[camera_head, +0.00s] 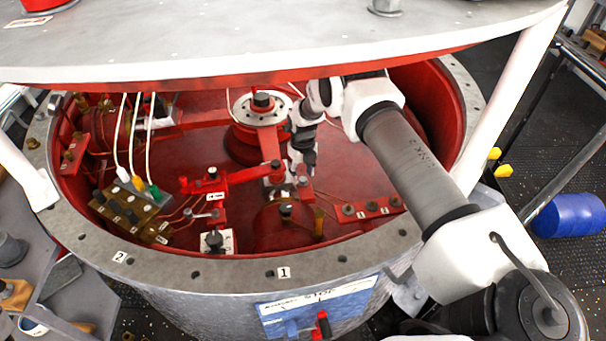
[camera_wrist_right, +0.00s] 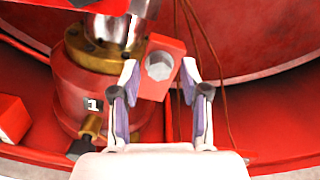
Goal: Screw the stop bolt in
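My right gripper (camera_head: 302,165) reaches down into the red drum from the right. In the head view the bolt is hard to make out beside the fingers. My left gripper is not in view.
A red cylinder with a brass collar (camera_wrist_right: 95,60) stands close left of the fingers. Thin brown wires (camera_wrist_right: 215,90) run to their right. A round hub (camera_head: 262,108) rises behind the gripper. The grey drum rim (camera_head: 235,268) and the plate overhead (camera_head: 200,45) bound the space.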

